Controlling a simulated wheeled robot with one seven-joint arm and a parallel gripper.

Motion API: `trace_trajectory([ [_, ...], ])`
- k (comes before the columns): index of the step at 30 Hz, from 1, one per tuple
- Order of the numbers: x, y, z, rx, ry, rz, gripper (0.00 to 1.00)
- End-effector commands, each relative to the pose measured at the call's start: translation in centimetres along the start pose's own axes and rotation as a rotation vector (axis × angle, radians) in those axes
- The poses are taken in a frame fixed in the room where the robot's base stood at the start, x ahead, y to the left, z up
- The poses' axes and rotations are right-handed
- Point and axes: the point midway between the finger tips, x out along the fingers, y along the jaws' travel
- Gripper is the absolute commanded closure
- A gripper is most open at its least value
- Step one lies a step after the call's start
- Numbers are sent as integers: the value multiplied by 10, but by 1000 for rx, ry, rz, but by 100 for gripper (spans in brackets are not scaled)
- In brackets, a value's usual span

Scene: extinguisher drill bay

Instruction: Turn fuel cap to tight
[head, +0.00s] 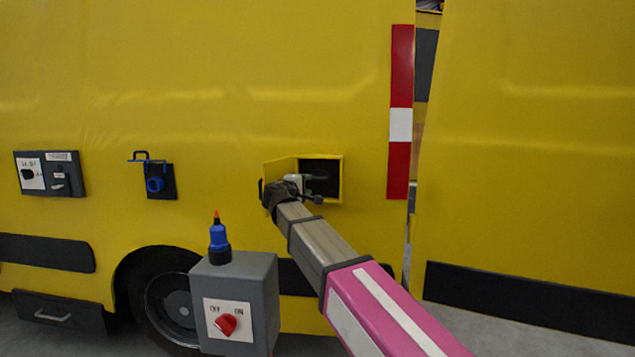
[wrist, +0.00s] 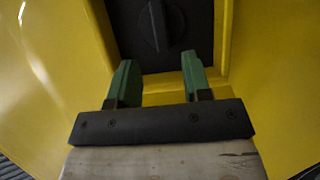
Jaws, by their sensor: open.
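The fuel cap (wrist: 162,26) is a round black knob with a raised, roughly upright grip bar on a dark plate, at the top of the wrist view. It sits inside a yellow-framed recess (head: 340,178) in the vehicle's side. In the head view my arm and gripper block the cap. My gripper (wrist: 158,68) has two green fingers, spread apart with nothing between them. They point at the cap, one toward each side and apparently short of it. In the head view my gripper (head: 318,179) is at the recess opening. No tight mark is readable.
A yellow flap (head: 280,171) stands open at the recess's left. A grey box (head: 264,295) with a red OFF/ON knob (head: 226,324) and a blue bottle-like item (head: 219,243) stands below left. A blue fitting (head: 155,184) and a switch panel (head: 48,174) are farther left.

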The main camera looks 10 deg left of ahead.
Motion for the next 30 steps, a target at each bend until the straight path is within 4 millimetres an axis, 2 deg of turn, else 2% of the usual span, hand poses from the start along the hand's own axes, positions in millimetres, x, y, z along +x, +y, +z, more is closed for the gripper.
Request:
trace_trajectory([
  [1, 12, 0, -2, 0, -2, 0, 55],
  [6, 43, 0, -2, 0, -2, -1, 55],
  [12, 68, 0, -1, 0, -1, -1, 55],
  [18, 78, -1, 0, 1, 0, -2, 55],
  [26, 78, -1, 0, 1, 0, -2, 55],
  [29, 78, -1, 0, 1, 0, -2, 85],
  [30, 78, -1, 0, 1, 0, -2, 98],
])
